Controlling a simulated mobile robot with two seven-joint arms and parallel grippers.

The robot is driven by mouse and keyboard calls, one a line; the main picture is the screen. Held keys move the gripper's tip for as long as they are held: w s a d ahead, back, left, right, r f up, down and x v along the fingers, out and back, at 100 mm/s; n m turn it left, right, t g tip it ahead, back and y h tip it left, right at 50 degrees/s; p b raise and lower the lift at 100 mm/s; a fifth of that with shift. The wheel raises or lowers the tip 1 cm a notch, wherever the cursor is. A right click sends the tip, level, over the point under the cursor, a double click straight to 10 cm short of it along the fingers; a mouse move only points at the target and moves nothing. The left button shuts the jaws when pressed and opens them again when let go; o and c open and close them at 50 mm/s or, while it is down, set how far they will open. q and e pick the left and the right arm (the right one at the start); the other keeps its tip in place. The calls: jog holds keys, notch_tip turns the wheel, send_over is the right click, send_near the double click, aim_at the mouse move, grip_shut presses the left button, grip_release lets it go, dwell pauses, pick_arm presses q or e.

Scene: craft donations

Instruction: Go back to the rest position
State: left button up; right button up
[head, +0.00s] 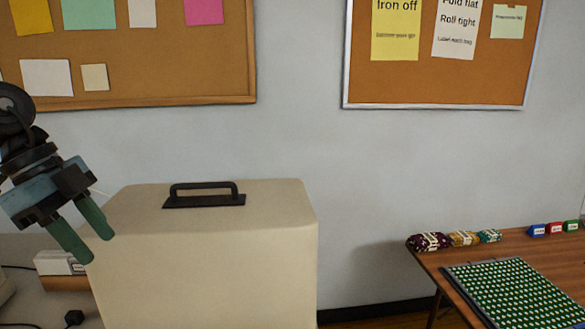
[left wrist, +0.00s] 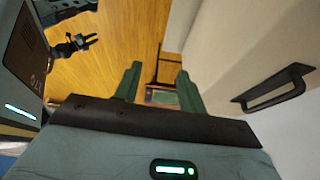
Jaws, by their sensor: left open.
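My left gripper (head: 96,246) is at the left of the head view, pointing down, with its two green fingers apart and nothing between them. It is beside the upper left edge of a large cream case (head: 215,270) with a black handle (head: 204,194). The fingers also show spread in the left wrist view (left wrist: 160,82), with the case handle (left wrist: 272,90) off to their right. A dark jointed part (left wrist: 72,46) at the upper left of that view looks like my right arm's end; its jaws are too small to read.
A brown table (head: 455,275) at the right holds a green dotted mat (head: 515,292), patterned bundles (head: 430,241) and small coloured blocks (head: 556,228). Two cork boards (head: 200,70) hang on the wall. Left of the case, a grey surface holds a small white-topped box (head: 58,263). Wooden floor (left wrist: 125,35) looks open.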

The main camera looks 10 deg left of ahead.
pick_arm(q)
notch_tip(320, 180, down, 32)
jog(key=s+n+t+h+p, duration=0.2)
jog(key=n+t+h, duration=0.2)
jog(key=n+t, duration=0.55)
jog(key=s+d+f+n+g+y+p, duration=0.1)
jog(key=s+d+f+y, duration=0.5)
jog(key=s+d+f, duration=1)
jog(key=s+f+n+g, duration=0.1)
jog(key=s+f+n, duration=0.1)
jog(key=s, duration=0.2)
jog(key=shift+d+f+n+y, duration=0.15)
jog(key=shift+f+n+y, duration=0.15)
jog(key=shift+f+n, duration=0.05)
pick_arm(e)
jog(key=shift+t, duration=0.5)
jog(key=w+r, duration=0.1)
jog(key=r, duration=0.1)
jog(key=w+r, duration=0.2)
jog(key=shift+w+d, duration=0.2)
pick_arm(q)
jog(key=shift+c, duration=0.5)
jog(key=shift+s, duration=0.1)
pick_arm(e)
jog(key=shift+a, duration=0.1)
